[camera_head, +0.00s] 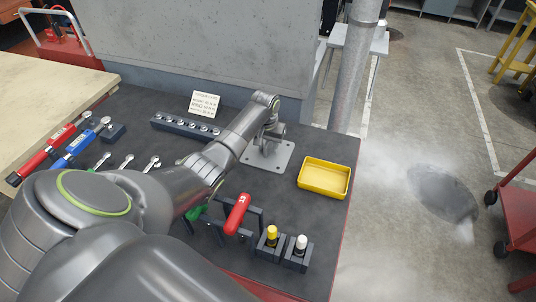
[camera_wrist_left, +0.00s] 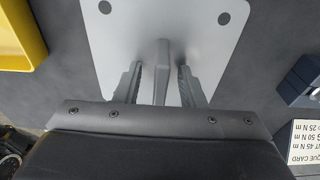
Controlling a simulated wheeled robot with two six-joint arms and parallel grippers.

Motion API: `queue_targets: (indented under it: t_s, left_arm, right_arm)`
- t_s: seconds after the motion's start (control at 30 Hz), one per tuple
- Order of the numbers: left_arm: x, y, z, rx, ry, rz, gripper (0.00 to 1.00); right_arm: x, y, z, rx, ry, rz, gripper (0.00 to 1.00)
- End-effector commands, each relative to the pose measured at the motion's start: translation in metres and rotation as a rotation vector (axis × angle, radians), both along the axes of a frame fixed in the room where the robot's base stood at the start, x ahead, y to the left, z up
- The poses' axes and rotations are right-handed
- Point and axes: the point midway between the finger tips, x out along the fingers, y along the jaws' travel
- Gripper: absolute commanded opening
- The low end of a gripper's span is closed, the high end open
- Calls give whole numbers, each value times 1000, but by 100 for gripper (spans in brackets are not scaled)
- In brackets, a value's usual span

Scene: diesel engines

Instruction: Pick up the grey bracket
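The grey bracket (camera_head: 283,160) lies on the dark bench top, a flat light-grey plate with corner holes and an upright part. My left gripper (camera_head: 270,136) is over it, and my own arm hides some of it. In the left wrist view the plate of the bracket (camera_wrist_left: 210,45) fills the top middle. Its upright part (camera_wrist_left: 162,60) stands between the two fingers of my left gripper (camera_wrist_left: 160,72). The fingers are apart, with a visible gap on each side of the upright. My right gripper is not seen.
A yellow tray (camera_head: 324,178) is close to the right of the bracket. A socket rail (camera_head: 186,126) and a torque card (camera_head: 204,104) are to its left. A red-handled tool (camera_head: 237,213) on a rack and two marker holders (camera_head: 297,255) stand nearer. A concrete wall rises behind.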

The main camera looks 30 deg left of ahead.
Motion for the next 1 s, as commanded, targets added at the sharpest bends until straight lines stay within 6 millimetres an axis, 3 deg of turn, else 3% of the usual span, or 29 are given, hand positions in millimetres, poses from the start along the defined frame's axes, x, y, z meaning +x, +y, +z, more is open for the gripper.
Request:
queue_targets:
  t_s: [0.13,0.4,1.0]
  left_arm:
    - [0,0,1,0,0,0,35]
    - [0,0,1,0,0,0,0]
    - [0,0,4,0,-1,0,0]
  right_arm:
    - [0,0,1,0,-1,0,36]
    - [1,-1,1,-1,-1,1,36]
    - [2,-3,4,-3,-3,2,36]
